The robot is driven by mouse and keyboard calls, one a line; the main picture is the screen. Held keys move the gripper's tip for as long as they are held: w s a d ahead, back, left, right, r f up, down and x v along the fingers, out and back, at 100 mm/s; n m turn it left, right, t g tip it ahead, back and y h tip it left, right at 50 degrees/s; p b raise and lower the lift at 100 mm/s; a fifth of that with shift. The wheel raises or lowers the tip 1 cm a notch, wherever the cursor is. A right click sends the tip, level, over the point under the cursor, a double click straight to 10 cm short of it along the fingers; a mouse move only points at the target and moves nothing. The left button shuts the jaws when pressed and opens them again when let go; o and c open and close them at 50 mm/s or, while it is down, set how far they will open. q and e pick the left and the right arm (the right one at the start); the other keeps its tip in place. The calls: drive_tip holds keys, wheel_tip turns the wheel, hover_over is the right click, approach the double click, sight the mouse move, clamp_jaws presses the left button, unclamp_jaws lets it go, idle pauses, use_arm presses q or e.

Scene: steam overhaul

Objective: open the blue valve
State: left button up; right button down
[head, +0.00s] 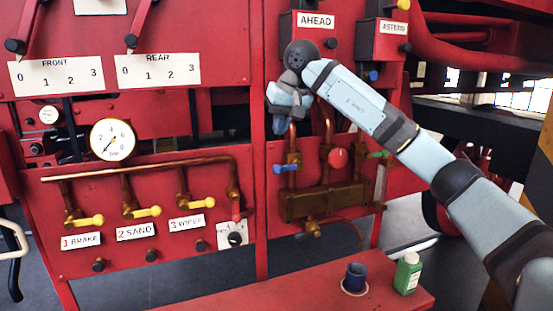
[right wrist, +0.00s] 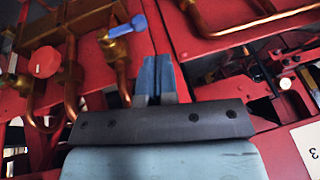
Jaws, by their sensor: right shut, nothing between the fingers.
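My right gripper (head: 279,125) points down just above the valve, with a gap between. Its fingers (right wrist: 158,77) are shut together and empty. My left gripper is not in view.
A red round knob (head: 338,158) and a green-handled valve (head: 377,154) sit right of the blue one. Copper pipes run close by. Yellow valves (head: 148,211) and a gauge (head: 113,139) are left. A blue cup (head: 355,277) and green bottle (head: 408,273) stand on the red ledge below.

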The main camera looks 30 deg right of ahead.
sight(281, 169)
drive_tip(key=shift+h, duration=0.6)
drive_tip(key=d+r, duration=0.3)
drive_tip(key=shift+s+d+r, duration=0.1)
drive_tip(key=shift+s+d, duration=0.05)
drive_tip(key=shift+s, duration=0.15)
drive_tip(key=x, duration=0.4)
drive_tip(key=p+x, duration=0.1)
drive_tip(key=x, duration=0.4)
drive_tip(key=p+x, duration=0.1)
drive_tip(key=x, duration=0.3)
drive_tip(key=shift+a+f, duration=0.3)
drive_tip(key=shift+f, duration=0.05)
drive_tip(key=shift+w+f, duration=0.1)
drive_tip(key=shift+f, duration=0.05)
